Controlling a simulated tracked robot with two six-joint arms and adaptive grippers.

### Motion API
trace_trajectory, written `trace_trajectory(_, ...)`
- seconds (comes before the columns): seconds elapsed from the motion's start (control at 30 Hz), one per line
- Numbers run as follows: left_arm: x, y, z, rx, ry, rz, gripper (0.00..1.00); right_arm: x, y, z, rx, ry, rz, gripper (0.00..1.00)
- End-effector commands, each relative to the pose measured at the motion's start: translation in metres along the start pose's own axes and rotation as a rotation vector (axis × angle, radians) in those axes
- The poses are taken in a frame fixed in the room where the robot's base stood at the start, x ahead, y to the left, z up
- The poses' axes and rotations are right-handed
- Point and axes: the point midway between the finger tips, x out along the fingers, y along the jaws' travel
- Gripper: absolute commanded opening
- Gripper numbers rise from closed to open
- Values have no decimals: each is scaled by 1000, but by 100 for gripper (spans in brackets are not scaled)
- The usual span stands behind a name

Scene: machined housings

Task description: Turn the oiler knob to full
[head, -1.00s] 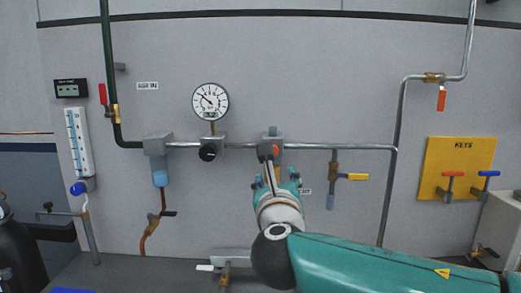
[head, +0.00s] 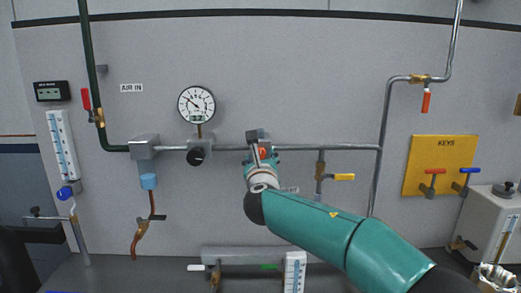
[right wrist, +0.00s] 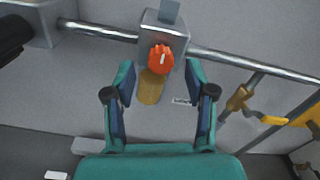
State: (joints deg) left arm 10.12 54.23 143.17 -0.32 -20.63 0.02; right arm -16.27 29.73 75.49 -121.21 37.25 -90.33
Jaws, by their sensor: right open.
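The oiler knob (right wrist: 161,59) is a round orange-red knob with a white mark pointing about straight up. It sits on the front of a grey oiler block (right wrist: 165,25), above an amber bowl (right wrist: 150,88). In the head view a bit of the knob (head: 263,153) shows past my right gripper. My right gripper (right wrist: 160,80) is open and empty. Its two teal fingers flank the bowl, with their tips at about the knob's lower edge in the picture; I see no contact. My left gripper is in neither current view.
The oiler is on a horizontal steel pipe (head: 325,147). To its left are a black knob (head: 196,156), a pressure gauge (head: 197,104) and a filter with a blue bowl (head: 148,181). To its right is a yellow-handled valve (head: 343,177). A yellow KEYS board (head: 440,150) hangs farther right.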

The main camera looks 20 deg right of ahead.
Motion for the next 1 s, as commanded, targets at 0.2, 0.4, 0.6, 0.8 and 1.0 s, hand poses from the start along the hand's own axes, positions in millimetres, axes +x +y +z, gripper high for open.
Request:
trace_trajectory(0.2,-9,3,0,0,0,0,40,18,0,1,0,0,0,55)
trace_trajectory(0.4,-9,3,0,0,0,0,40,20,0,0,0,-1,0,55)
trace_trajectory(0.6,-9,3,0,0,0,0,40,19,0,0,0,-1,0,40)
trace_trajectory(0.8,-9,3,0,0,0,0,40,19,1,0,0,-1,1,7)
trace_trajectory(1.0,-8,3,0,0,0,0,40,19,1,0,2,-1,1,0)
